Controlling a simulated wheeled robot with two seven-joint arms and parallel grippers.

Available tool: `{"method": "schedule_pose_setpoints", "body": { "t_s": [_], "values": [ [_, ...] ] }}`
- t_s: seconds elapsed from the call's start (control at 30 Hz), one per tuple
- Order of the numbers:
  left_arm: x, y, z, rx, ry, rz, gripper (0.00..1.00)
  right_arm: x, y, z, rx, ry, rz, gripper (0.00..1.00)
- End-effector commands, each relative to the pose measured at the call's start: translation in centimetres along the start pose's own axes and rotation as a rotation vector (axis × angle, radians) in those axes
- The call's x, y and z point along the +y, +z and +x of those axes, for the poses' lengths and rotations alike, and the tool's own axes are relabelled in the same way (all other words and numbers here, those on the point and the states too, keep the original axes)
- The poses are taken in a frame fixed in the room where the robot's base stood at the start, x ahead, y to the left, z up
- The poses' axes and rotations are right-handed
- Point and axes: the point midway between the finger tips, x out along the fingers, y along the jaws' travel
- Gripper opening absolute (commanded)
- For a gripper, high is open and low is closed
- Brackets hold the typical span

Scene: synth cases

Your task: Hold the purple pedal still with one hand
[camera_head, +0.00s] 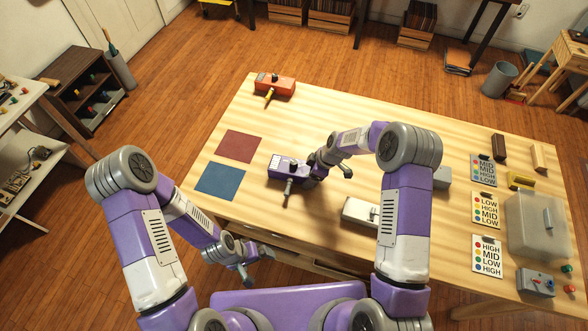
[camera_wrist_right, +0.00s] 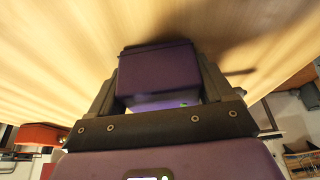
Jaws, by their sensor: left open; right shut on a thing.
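The purple pedal (camera_head: 283,167) sits on the wooden table, right of two coloured squares, with a grey lever or plug sticking out toward the front. My right gripper (camera_head: 308,171) reaches it from the right and is shut on it. In the right wrist view the purple pedal (camera_wrist_right: 158,68) fills the space between the two dark fingers. Part of the pedal is hidden by the gripper. My left gripper (camera_head: 247,271) is open and empty, low by the table's front edge and apart from the pedal.
An orange pedal (camera_head: 274,84) is at the back left; a white pedal (camera_head: 360,212) is partly behind my right arm. A red square (camera_head: 240,146) and a blue square (camera_head: 220,181) lie bare. Cards (camera_head: 486,208), a translucent bin (camera_head: 536,224) and a grey knob box (camera_head: 535,282) are at right.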

Motion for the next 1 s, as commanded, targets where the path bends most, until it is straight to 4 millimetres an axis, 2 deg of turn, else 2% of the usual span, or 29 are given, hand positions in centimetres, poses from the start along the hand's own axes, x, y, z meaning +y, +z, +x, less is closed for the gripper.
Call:
{"method": "schedule_pose_setpoints", "body": {
  "t_s": [0.27,0.3,0.4,0.43,0.67,0.77,0.87,1.0],
  "values": [
    [0.0,0.0,0.0,0.0,0.0,0.0,1.0,0.0,0.0,0.0,0.001,0.001,0.0,0.45],
    [0.0,0.0,0.0,0.0,0.0,0.0,1.0,0.0,0.0,0.0,0.0,0.0,0.0,0.83],
    [0.0,0.0,0.0,0.0,0.0,0.0,1.0,0.0,0.0,0.0,0.0,0.0,0.0,0.98],
    [0.0,0.0,0.0,0.0,0.0,0.0,1.0,0.0,0.0,0.0,0.0,0.0,0.0,1.0],
    [0.0,0.0,0.0,0.0,0.0,0.0,1.0,0.0,0.0,-0.1,0.0,0.0,0.0,1.0],
    [0.0,0.0,0.0,0.0,0.0,0.0,1.0,0.1,0.0,-0.8,0.001,0.001,0.001,1.0],
    [0.0,0.0,0.0,0.0,0.0,0.0,1.0,0.1,0.0,-2.4,0.001,0.003,-0.001,1.0],
    [0.0,0.0,0.0,0.0,0.0,0.0,1.0,0.1,0.0,-5.4,0.001,0.005,0.0,1.0]
  ]
}}
